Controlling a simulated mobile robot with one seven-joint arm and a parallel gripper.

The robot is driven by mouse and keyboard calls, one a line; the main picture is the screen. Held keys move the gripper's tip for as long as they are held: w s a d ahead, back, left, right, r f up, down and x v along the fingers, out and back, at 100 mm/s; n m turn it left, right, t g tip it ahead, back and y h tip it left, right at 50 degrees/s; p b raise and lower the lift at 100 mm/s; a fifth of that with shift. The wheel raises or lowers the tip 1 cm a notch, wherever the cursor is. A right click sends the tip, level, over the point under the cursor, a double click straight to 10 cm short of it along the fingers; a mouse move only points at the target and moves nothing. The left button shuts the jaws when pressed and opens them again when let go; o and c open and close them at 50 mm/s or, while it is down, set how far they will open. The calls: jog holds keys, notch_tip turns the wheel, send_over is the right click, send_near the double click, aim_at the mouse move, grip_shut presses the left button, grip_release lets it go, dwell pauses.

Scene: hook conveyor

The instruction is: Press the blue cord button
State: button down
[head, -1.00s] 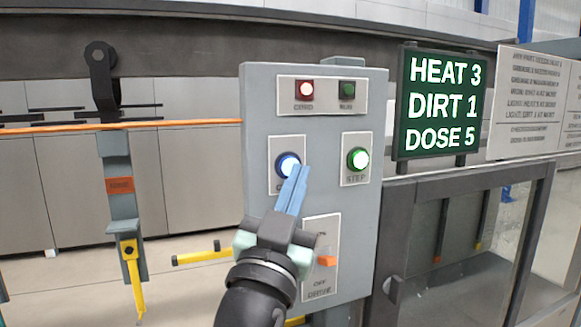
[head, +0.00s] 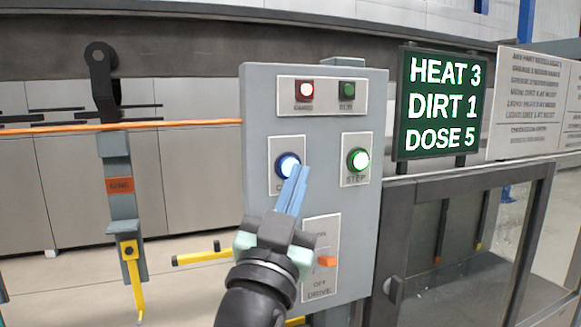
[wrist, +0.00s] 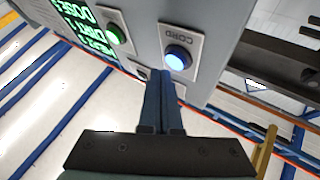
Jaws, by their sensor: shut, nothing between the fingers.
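The blue cord button (head: 287,165) is on the left of the grey control box, lit white-blue in the middle. It also shows in the wrist view (wrist: 178,58) under the label CORD. My gripper (head: 299,170) is shut and empty, its blue fingers pointing up at the box. In the head view the fingertips overlap the lower right edge of the button. In the wrist view the fingertips (wrist: 160,72) lie just below and left of the button. I cannot tell whether they touch it.
The control box (head: 258,110) also carries a green STEP button (head: 358,160), red and green lamps above, and a DRIVE switch (head: 326,261) with an orange lever below. A hanging hook (head: 130,250) is at left. A green display (head: 441,105) and glass-sided cabinet (head: 470,174) stand at right.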

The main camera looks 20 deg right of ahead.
jog(key=shift+w, duration=0.1)
dwell(0.5)
jog(key=shift+w+b, duration=0.35)
jog(key=shift+b, duration=0.2)
jog(key=shift+w+b, duration=0.4)
jog(key=shift+b, duration=0.05)
dwell(0.3)
jog(key=shift+s, duration=0.8)
jog(key=shift+s+d+p, duration=0.1)
jog(key=shift+s+p, duration=0.4)
jog(key=shift+s, duration=2)
